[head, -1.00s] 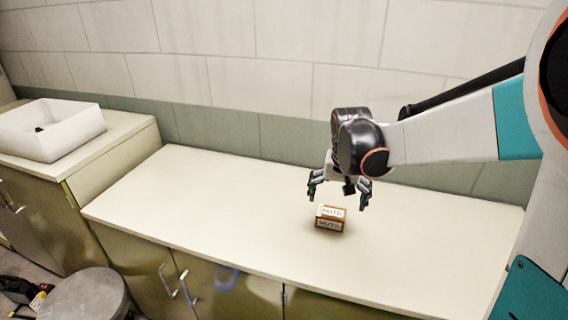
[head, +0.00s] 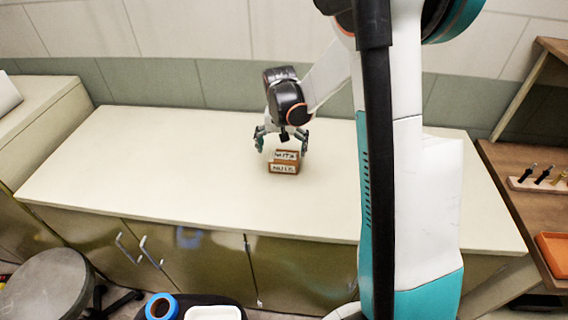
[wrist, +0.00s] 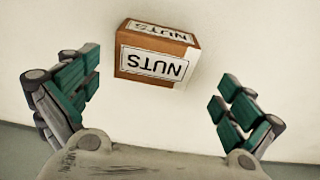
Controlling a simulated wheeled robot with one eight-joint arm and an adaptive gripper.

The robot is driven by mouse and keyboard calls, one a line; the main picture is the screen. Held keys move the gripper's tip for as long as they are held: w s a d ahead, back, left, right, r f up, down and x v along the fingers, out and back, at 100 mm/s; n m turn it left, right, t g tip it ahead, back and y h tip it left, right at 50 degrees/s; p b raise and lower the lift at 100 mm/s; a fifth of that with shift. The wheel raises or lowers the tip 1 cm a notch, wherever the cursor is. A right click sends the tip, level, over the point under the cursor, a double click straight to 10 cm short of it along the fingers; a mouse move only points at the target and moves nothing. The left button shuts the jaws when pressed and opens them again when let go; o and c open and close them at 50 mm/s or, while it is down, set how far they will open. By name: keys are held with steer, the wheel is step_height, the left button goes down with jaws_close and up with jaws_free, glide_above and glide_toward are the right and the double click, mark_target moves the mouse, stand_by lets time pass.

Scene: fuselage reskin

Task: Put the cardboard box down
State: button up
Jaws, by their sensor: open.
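The cardboard box (head: 284,162) is small and brown with white labels reading NUTS. It rests on the cream countertop (head: 190,205) in the head view. In the wrist view the box (wrist: 156,52) lies ahead of the fingers, a little left of the middle between them. My gripper (head: 282,143) is just behind the box in the head view. Its fingers are spread wide, one on each side in the wrist view (wrist: 155,100), with a gap to the box. Nothing is held.
A grey round stool (head: 45,290) stands at the front left. A blue roll (head: 161,307) and a white tray (head: 213,313) are at the bottom edge. A wooden shelf unit (head: 520,215) with an orange tray (head: 555,252) stands at the right. The counter left of the box is bare.

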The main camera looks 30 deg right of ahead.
mark_target(284, 156)
steer(key=shift+d+f+b, duration=0.2)
steer(key=shift+f+b, duration=0.3)
steer(key=shift+f, duration=0.85)
steer(key=shift+d+f+b, duration=0.2)
steer(key=shift+f+b, duration=0.25)
steer(key=shift+f, duration=0.85)
steer(key=c, duration=1.6)
steer(key=shift+r, duration=0.15)
